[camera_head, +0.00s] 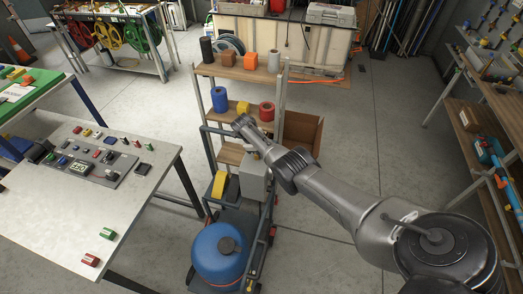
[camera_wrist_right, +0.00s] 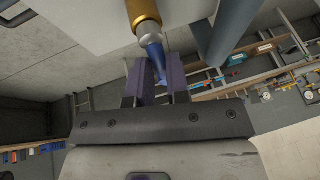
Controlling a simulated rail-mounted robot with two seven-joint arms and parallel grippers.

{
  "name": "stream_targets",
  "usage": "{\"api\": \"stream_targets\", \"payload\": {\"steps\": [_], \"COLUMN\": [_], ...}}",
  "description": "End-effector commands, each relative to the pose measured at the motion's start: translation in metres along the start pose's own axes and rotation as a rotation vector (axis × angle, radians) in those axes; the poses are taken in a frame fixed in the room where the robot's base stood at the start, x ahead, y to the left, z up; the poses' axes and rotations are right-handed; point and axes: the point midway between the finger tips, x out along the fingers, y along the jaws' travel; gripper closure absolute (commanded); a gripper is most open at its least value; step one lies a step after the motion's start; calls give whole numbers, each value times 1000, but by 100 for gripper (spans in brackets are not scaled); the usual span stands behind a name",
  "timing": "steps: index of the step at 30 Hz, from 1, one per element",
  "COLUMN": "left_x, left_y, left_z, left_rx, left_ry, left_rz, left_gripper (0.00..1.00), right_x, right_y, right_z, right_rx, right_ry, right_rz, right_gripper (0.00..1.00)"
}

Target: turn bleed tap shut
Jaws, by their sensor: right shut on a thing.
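My right arm reaches in from the right in the head view, with its gripper end (camera_head: 243,124) by the small shelf rack, above a grey-white box. In the right wrist view the two dark purplish fingers (camera_wrist_right: 158,82) are closed on the blue handle (camera_wrist_right: 155,56) of the bleed tap. The tap's brass body (camera_wrist_right: 143,14) sits just beyond the fingers, against a pale surface. In the head view the arm hides the tap. My left gripper is not in view.
The rack (camera_head: 243,72) holds spools and blocks close around my gripper. A blue tank (camera_head: 218,252) stands below. A worktable (camera_head: 100,200) with a control panel is at left. A cardboard box (camera_head: 303,132) is behind the arm. Shelving (camera_head: 470,120) is at far right; open floor lies between.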

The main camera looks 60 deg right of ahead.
Motion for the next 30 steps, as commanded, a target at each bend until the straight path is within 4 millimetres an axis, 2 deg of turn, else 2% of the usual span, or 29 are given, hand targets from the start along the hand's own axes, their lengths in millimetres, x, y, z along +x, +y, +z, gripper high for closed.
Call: {"api": "stream_targets", "payload": {"steps": [8, 9, 16, 25, 30], "left_x": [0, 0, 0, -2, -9], "left_y": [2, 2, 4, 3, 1], "left_z": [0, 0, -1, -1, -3], "left_rx": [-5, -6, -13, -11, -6], "left_ry": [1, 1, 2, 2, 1], "left_rz": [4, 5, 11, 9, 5], "left_gripper": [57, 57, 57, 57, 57], "right_x": [1, 1, 0, -4, -26], "right_y": [0, 0, 0, 0, -1], "right_z": [-1, -1, -1, 0, 0], "right_rx": [3, 3, 1, 0, 0], "right_ry": [3, 3, 2, 1, -2], "right_rz": [0, 0, 0, 0, -2], "right_gripper": [100, 81, 59, 59, 59]}}
